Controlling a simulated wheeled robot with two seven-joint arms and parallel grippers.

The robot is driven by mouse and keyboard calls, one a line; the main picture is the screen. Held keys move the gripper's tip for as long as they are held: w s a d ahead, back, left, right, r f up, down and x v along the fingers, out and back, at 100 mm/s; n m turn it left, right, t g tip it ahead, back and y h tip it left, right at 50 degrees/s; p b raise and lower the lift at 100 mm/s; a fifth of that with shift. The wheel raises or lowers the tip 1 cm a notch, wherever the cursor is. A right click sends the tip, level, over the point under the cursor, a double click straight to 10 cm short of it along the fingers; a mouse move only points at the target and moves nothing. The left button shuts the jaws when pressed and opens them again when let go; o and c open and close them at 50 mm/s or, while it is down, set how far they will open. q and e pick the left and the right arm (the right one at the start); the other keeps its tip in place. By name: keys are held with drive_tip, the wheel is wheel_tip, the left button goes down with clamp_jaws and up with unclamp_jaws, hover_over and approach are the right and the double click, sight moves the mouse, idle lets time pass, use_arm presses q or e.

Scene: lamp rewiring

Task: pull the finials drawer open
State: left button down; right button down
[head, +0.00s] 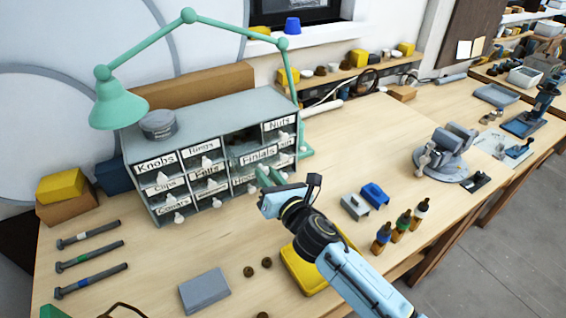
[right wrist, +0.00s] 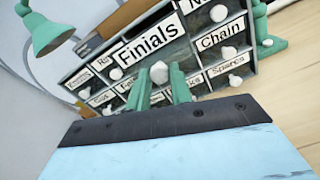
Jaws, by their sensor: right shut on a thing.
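The grey drawer cabinet (head: 205,110) stands on the bench under the green lamp. Its finials drawer (head: 258,155) juts out in front of the neighbouring drawers, with a dark opening showing behind its label. In the right wrist view the "Finials" label (right wrist: 150,42) looks much larger than the others, and the drawer's pale round knob (right wrist: 159,72) sits below it. My right gripper (head: 268,178) is in front of this drawer. Its green fingers, also in the right wrist view (right wrist: 160,90), stand on either side of the knob, shut on it. My left gripper is out of view.
A round grey tin (head: 158,125) sits on the cabinet top. The green lamp (head: 118,105) arches over it. A yellow tray (head: 300,270) lies under my right arm, with small bottles (head: 402,222) to its right.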

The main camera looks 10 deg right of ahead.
drive_tip(key=shift+s+d, duration=0.15)
drive_tip(key=shift+s, duration=0.2)
drive_tip(key=c, duration=1.3)
unclamp_jaws()
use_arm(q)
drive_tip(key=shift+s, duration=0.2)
use_arm(e)
drive_tip(key=shift+o, duration=0.2)
use_arm(q)
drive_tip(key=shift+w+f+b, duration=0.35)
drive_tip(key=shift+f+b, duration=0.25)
drive_tip(key=shift+b, duration=0.1)
use_arm(e)
drive_tip(key=v, duration=1.3)
drive_tip(key=shift+s, duration=0.25)
